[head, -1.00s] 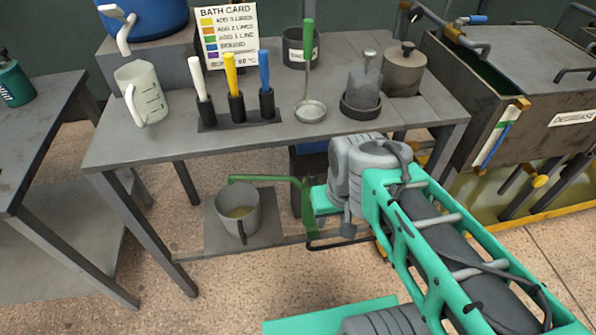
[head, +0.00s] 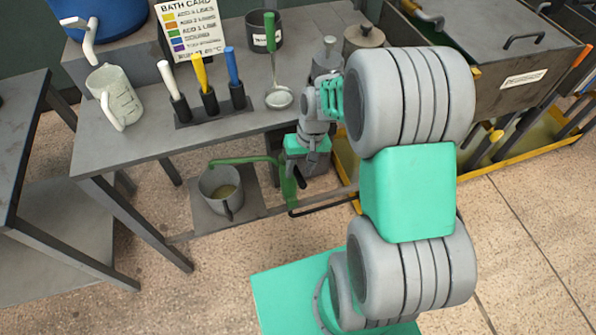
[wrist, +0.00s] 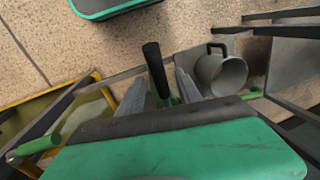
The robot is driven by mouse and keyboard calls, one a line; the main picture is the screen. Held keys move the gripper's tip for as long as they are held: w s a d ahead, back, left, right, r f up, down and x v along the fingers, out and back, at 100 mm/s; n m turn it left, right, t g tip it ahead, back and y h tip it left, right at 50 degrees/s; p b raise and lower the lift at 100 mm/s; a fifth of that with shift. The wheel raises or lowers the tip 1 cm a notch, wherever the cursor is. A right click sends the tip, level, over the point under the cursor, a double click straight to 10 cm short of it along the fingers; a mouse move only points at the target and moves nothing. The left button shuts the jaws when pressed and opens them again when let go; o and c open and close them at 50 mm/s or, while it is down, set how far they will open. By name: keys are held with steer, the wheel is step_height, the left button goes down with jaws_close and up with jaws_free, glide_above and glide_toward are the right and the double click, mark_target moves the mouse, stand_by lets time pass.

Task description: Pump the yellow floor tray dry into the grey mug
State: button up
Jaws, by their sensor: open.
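The grey mug (head: 212,201) stands upright on a low shelf under the bench, with some yellowish liquid inside. It also shows in the wrist view (wrist: 234,78). The green hand pump (head: 289,188) stands to its right, its spout reaching over the mug. The yellow floor tray (head: 535,155) holds yellowish liquid under the tank at right; its rim shows in the wrist view (wrist: 96,75). My gripper (wrist: 160,88) is open, its grey fingers on either side of the pump's black handle (wrist: 153,62). Whether they touch it I cannot tell.
The bench (head: 150,143) above holds a jug (head: 118,97), coloured-handled tools in a rack (head: 212,112), a ladle (head: 278,97) and pots. Bench legs and a rail (head: 340,192) border the shelf. Open floor lies in front.

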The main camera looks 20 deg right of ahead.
steer(key=shift+a+f, duration=0.1)
steer(key=shift+f, duration=0.65)
steer(key=shift+c, duration=0.2)
jaws_close()
stand_by(0.6)
